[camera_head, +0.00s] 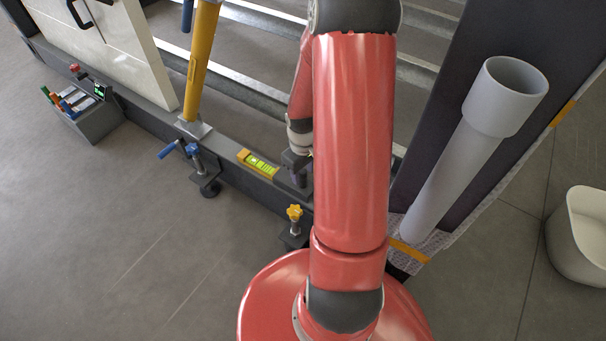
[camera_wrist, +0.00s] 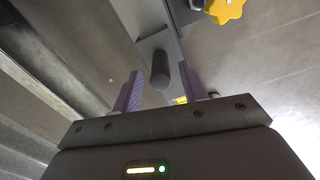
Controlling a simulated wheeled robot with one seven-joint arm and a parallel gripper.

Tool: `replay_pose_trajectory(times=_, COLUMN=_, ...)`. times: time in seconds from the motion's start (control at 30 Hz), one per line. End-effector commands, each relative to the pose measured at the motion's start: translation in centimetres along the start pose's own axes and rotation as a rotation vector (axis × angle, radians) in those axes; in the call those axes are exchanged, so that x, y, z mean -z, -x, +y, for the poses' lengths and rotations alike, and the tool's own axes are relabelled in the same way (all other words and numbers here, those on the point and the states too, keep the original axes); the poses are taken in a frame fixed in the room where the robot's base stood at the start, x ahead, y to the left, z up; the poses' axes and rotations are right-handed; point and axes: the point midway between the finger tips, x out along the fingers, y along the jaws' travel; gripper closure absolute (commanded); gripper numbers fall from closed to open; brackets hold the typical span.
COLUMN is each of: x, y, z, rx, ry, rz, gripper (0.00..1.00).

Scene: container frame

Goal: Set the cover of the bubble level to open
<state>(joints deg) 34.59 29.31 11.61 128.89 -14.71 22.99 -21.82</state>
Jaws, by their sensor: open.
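The bubble level (camera_head: 259,164) is a yellow bar with a bright green vial, lying on the dark frame beam left of my arm in the head view. A small yellow-green bit of it (camera_wrist: 180,100) shows between my fingers in the wrist view. My gripper (camera_wrist: 159,68) is open; its purple fingers stand apart, one on either side of a dark rounded peg (camera_wrist: 160,77) on a grey plate (camera_wrist: 148,25). I cannot tell whether this plate is the cover, or whether the fingers touch the peg.
A yellow-knobbed clamp (camera_head: 294,214) stands near my arm; its knob (camera_wrist: 225,8) shows in the wrist view. A blue-handled clamp (camera_head: 203,168) and a yellow post (camera_head: 201,60) stand left. A grey pipe (camera_head: 460,165) leans right. The floor in front is clear.

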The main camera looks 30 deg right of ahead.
Motion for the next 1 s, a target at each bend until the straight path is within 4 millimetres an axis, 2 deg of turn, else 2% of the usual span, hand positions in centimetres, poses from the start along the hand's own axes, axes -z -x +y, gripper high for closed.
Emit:
replay_pose_trajectory(times=0.03, x=0.1, y=1.3, z=0.1, rx=-0.002, ry=0.000, rz=0.003, gripper=0.57)
replay_pose_trajectory(times=0.1, x=0.1, y=2.4, z=0.0, rx=-0.002, ry=0.000, rz=0.003, gripper=0.57)
replay_pose_trajectory(times=0.23, x=0.0, y=3.8, z=0.1, rx=-0.002, ry=0.000, rz=0.002, gripper=0.57)
replay_pose_trajectory(times=0.87, x=0.0, y=4.3, z=0.0, rx=0.000, ry=0.001, rz=0.000, gripper=0.57)
replay_pose_trajectory(times=0.93, x=0.1, y=4.8, z=-0.1, rx=-0.007, ry=0.001, rz=0.003, gripper=0.57)
replay_pose_trajectory(times=1.0, x=0.3, y=6.3, z=-0.5, rx=-0.023, ry=-0.002, rz=0.012, gripper=0.57)
